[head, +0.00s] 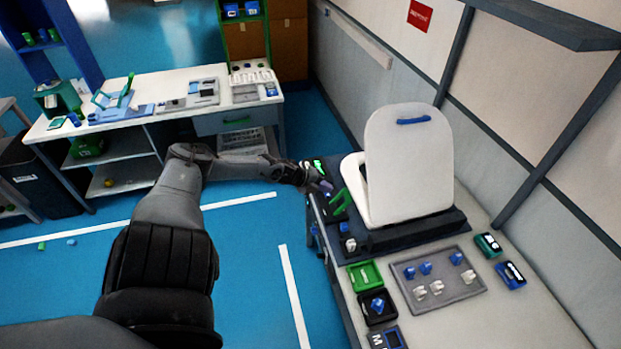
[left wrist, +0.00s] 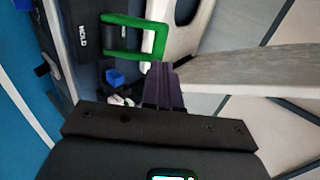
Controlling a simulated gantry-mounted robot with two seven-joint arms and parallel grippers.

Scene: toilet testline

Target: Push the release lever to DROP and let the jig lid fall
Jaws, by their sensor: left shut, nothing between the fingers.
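The jig lid (head: 408,160) is a white toilet lid with a blue handle, standing upright on the dark jig base (head: 415,233). Its pale panel (left wrist: 245,72) fills the right of the left wrist view. The release lever (head: 341,203) is a green loop-shaped handle at the jig's left side. In the left wrist view the lever (left wrist: 160,38) is just beyond my fingertips, near a HOLD label (left wrist: 82,38); I cannot tell whether they touch. My left gripper (head: 325,186) is shut and empty, and its fingers (left wrist: 161,68) also show in the wrist view. My right gripper is not in view.
A grey tray (head: 470,292) with blue and white parts lies in front of the jig. A green bin (head: 364,274) and a black bin (head: 366,310) stand beside it. A second workbench (head: 130,127) is at the back left. Blue floor lies clear between the benches.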

